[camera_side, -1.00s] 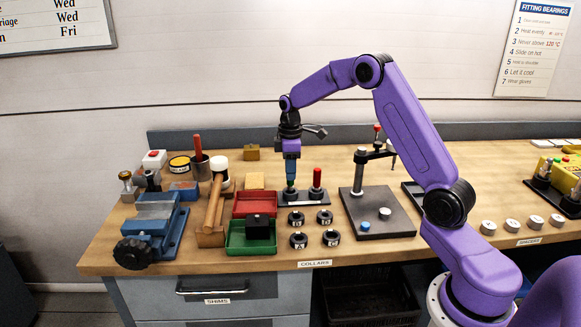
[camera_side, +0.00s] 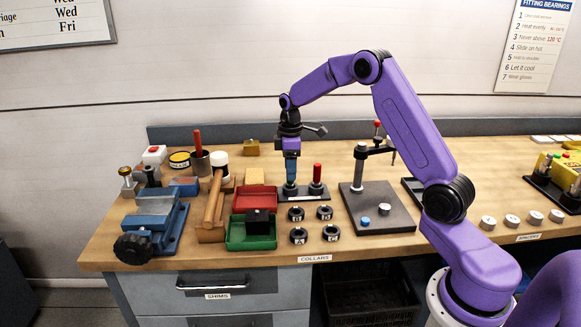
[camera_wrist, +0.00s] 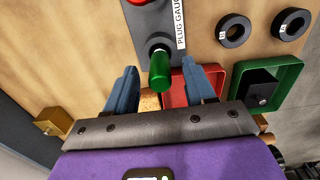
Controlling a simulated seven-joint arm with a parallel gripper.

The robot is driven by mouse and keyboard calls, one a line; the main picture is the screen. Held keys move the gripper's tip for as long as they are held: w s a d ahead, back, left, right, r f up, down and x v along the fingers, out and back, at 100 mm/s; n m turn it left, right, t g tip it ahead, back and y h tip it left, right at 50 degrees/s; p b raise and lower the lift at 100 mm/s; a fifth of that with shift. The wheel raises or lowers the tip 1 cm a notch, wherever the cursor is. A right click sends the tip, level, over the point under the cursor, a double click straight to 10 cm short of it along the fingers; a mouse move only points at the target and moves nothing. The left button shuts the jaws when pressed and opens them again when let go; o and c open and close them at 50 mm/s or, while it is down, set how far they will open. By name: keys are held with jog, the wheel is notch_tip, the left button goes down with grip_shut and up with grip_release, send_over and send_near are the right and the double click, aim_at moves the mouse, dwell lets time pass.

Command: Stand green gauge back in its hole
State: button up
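The green gauge (camera_wrist: 159,70) stands at the grey plug gauge plate (camera_wrist: 146,28), with a silver collar below its green handle. It looks about upright; I cannot tell how deep it sits. In the wrist view my gripper (camera_wrist: 163,88) is open, with one blue finger on each side of the green handle and a gap at both sides. In the side view my gripper (camera_side: 291,178) points down over the plate (camera_side: 315,198), and its fingers hide most of the green gauge.
A red gauge (camera_side: 317,173) stands close to the right on the same plate. Several black collars (camera_side: 299,236) lie in front. A red tray (camera_side: 254,197) and a green tray (camera_side: 238,243) sit to the left. A fixture with a post (camera_side: 358,175) stands to the right.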

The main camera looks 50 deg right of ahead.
notch_tip(320, 180, up, 17)
jog(key=shift+r, duration=0.2)
dwell(0.6)
dwell(0.6)
